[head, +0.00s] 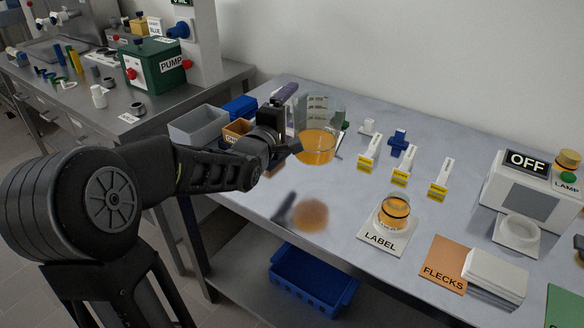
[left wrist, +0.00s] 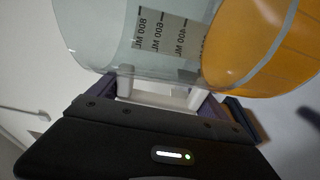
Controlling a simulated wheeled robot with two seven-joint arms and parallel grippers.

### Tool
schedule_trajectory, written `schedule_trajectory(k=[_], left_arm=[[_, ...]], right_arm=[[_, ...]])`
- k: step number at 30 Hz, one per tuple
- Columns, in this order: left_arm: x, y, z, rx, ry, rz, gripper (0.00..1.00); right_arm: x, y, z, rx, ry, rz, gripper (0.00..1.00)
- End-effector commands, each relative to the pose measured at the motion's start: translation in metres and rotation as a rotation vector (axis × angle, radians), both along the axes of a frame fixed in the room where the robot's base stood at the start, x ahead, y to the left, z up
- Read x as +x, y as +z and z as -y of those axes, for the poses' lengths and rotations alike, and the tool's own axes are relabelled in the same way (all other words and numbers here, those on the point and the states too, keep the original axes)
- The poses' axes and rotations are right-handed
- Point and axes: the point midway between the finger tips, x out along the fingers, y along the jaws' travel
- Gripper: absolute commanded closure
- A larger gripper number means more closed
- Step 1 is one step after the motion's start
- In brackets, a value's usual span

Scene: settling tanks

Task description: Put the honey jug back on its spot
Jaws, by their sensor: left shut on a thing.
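The honey jug (head: 316,148) is a clear jug with a marked scale and orange honey inside. My left gripper (head: 289,108) is shut on its white handle and holds it raised above the bench, with a shadow on the top below. In the left wrist view the jug (left wrist: 130,35) fills the upper part, with the honey slanting to the right. The handle shows between my fingers (left wrist: 155,95). I cannot tell which place is the jug's spot. My right gripper is not in view.
A small honey jar (head: 394,211) stands on the LABEL card (head: 382,246). Several yellow-tagged white stands (head: 400,166) are behind. A grey bin (head: 198,125) and a brown box (head: 237,131) are left of the jug. A lamp box (head: 530,187) marked OFF is at right.

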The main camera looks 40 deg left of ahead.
Motion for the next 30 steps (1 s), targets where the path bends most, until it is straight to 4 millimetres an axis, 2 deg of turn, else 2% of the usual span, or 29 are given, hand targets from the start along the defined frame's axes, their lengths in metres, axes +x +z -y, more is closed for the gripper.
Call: schedule_trajectory(k=[4, 13, 17, 24, 30], left_arm=[[0.001, 0.009, 0.004, -0.003, -0.016, 0.008, 0.85], [0.001, 0.006, 0.003, -0.007, -0.014, 0.006, 0.85], [0.001, -0.009, 0.003, -0.008, -0.014, 0.003, 0.85], [0.001, -0.048, 0.003, -0.007, -0.013, 0.004, 0.85], [0.001, -0.055, 0.003, -0.005, -0.014, 0.007, 0.85]], right_arm=[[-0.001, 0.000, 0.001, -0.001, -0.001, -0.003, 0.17], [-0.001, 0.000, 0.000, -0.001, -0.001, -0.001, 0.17], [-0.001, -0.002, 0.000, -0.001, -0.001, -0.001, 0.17], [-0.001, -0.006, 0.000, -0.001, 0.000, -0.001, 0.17], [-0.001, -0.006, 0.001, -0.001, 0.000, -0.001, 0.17]])
